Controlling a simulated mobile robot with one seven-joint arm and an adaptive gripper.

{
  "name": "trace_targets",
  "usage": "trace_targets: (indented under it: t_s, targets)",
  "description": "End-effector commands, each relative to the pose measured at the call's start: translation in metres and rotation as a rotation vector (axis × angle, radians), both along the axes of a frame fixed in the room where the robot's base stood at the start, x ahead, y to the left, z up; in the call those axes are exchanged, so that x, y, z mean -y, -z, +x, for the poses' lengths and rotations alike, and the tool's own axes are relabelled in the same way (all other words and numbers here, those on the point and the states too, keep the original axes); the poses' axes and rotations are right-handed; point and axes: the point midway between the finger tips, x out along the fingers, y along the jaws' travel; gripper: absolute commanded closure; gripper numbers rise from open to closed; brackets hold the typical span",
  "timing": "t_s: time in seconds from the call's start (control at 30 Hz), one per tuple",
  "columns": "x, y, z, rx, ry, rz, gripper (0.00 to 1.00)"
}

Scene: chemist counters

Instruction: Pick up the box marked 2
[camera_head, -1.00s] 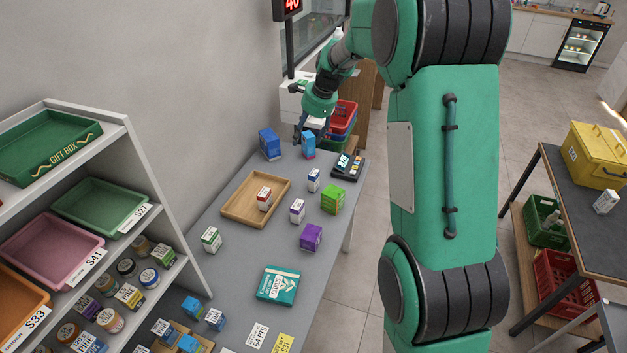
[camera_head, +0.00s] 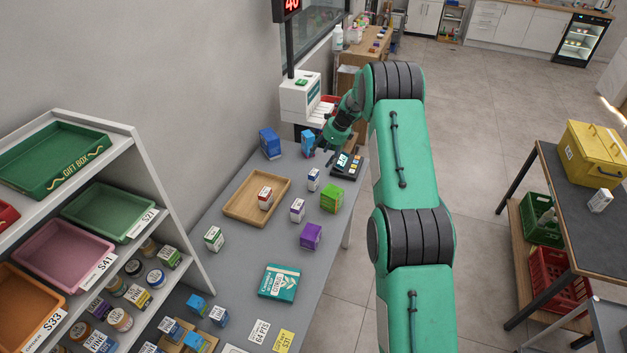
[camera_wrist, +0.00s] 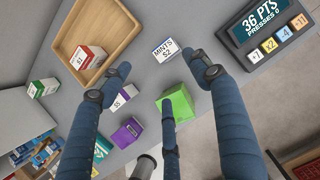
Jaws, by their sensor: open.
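A small white box with dark blue lettering, reading MINTS S2 (camera_wrist: 165,49), lies on the grey counter in the wrist view. It also shows in the head view as a small white-and-blue box (camera_head: 313,179). My gripper (camera_wrist: 160,80) is open, with its blue fingers spread and nothing between them held. The box lies between the two upper fingertips in the picture, apart from them. In the head view my gripper (camera_head: 327,147) hangs over the counter's far end, behind the box; its fingertips are hard to make out there.
Nearby stand a green box (camera_head: 331,198), a white-and-purple box (camera_head: 297,210), a purple box (camera_head: 311,236) and a wooden tray (camera_head: 240,207) holding a red-and-white box (camera_head: 265,197). A points keypad (camera_head: 347,163) and blue boxes (camera_head: 270,143) are at the far end. Shelves (camera_head: 150,185) stand left.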

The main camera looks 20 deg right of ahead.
Motion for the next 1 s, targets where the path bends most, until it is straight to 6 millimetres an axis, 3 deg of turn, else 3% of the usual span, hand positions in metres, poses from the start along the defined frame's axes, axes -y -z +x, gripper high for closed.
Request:
trace_targets:
  t_s: [0.2,0.67,1.0]
  targets:
    - [0.009,0.018,0.004,-0.013,0.05,0.02,0.38]
    - [0.009,0.021,0.005,-0.013,0.052,0.021,0.38]
    - [0.0,0.053,0.015,-0.014,0.052,0.022,0.38]
